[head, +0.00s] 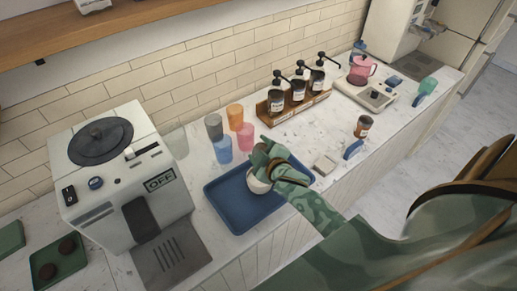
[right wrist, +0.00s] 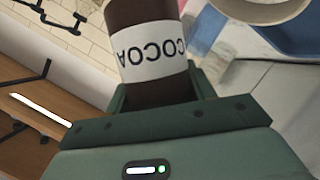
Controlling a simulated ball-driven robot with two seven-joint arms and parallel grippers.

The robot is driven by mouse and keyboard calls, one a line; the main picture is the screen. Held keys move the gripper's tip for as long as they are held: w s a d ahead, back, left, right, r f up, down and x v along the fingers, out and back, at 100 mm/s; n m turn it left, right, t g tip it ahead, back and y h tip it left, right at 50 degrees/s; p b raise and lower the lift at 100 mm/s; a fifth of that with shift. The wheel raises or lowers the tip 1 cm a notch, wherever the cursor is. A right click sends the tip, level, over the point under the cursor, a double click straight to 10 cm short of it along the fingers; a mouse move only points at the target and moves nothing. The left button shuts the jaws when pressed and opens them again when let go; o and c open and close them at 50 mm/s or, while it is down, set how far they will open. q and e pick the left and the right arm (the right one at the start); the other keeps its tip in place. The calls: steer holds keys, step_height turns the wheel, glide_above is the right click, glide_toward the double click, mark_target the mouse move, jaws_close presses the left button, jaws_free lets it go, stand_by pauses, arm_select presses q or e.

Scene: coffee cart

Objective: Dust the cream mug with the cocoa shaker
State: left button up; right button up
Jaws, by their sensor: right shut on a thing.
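The cream mug (head: 257,184) stands on the blue tray (head: 225,207), partly hidden behind my right gripper. My right gripper (head: 268,155) is shut on the brown cocoa shaker (head: 260,152) and holds it above the mug. In the right wrist view the cocoa shaker (right wrist: 150,50) sits between the fingers, its white COCOA label upside down in the picture. A cream rim of the mug (right wrist: 262,10) shows at the top of that view, apart from the shaker, beside the blue tray (right wrist: 300,38). I cannot tell whether powder falls. My left gripper is not in view.
A grey machine (head: 125,185) with an OFF display stands left of the tray. Several coloured cups (head: 222,149) stand behind it. A wooden rack (head: 295,110) holds pump bottles. An amber jar (head: 363,126) and a scale (head: 365,93) are farther right.

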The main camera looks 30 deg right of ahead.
steer(key=shift+f+n+h+b, duration=0.35)
steer(key=shift+f+b, duration=0.3)
steer(key=shift+b, duration=0.55)
steer(key=f+n+t+h+b, duration=0.1)
steer(key=f+n+b, duration=0.1)
steer(key=b, duration=0.4)
steer(key=shift+d+f, duration=0.1)
steer(key=shift+d, duration=0.1)
steer(key=f+n+b, duration=0.1)
steer(key=n+b, duration=0.1)
steer(key=b, duration=0.1)
steer(key=shift+f+h, duration=0.2)
steer(key=shift+h, duration=0.15)
steer(key=shift+d+f+n+t+b, duration=0.1)
steer(key=shift+n+t+b, duration=0.2)
steer(key=shift+b, duration=0.3)
step_height(320, 180, up, 2)
steer(key=p, duration=0.3)
steer(key=shift+r, duration=0.25)
step_height(320, 180, down, 3)
steer(key=shift+r+b, duration=0.2)
steer(key=shift+b, duration=0.95)
